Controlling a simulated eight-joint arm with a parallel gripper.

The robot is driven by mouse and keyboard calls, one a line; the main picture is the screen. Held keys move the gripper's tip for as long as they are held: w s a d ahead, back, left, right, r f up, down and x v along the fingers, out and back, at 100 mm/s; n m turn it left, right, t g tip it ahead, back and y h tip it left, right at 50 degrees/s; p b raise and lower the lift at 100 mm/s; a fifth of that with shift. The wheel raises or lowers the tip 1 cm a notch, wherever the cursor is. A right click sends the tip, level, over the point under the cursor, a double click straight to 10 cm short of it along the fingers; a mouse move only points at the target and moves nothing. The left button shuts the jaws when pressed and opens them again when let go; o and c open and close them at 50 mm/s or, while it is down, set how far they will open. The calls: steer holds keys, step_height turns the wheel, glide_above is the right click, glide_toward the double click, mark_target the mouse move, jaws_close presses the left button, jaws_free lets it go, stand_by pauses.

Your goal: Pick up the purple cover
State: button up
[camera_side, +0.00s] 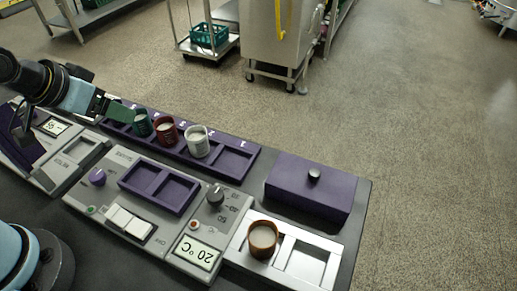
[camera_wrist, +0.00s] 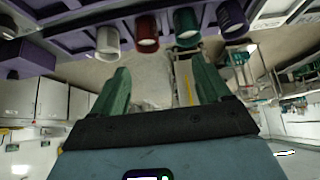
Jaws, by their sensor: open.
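The purple cover (camera_side: 300,187) is a flat box-like lid with a black knob (camera_side: 314,175) on top. It rests at the right end of the bench in the side view. My gripper (camera_side: 121,112) is far to its left, near the back row of cups, and apart from the cover. In the wrist view my gripper (camera_wrist: 160,85) shows two green fingers spread apart with nothing between them.
A purple rack (camera_side: 232,161) holds a green cup (camera_side: 142,125), a red cup (camera_side: 167,132) and a white cup (camera_side: 198,142), between my gripper and the cover. A brown cup (camera_side: 262,240) stands on a silver tray (camera_side: 303,262) in front of the cover. Knobs rise from the panel.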

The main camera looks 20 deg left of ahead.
steer(key=c, duration=0.4)
steer(key=w+d+r+m+g+h, duration=0.1)
steer(key=w+d+r+g, duration=0.1)
steer(key=w+d+r, duration=0.55)
steer(key=m+g, duration=0.3)
steer(key=g, duration=0.1)
glide_above(315, 172)
steer(key=s, duration=0.1)
steer(key=f, duration=1.1)
steer(key=shift+s+a, duration=0.1)
steer(key=shift+a, duration=0.25)
steer(key=shift+w+d+f, duration=0.1)
steer(key=shift+w+f, duration=0.05)
steer(key=shift+f, duration=0.7)
steer(key=shift+w+d+f, duration=0.1)
steer(key=shift+w+f, duration=0.1)
steer(key=shift+f, duration=0.65)
steer(key=shift+w+d+f, duration=0.1)
steer(key=shift+w+f, duration=0.05)
steer(key=shift+f, duration=0.7)
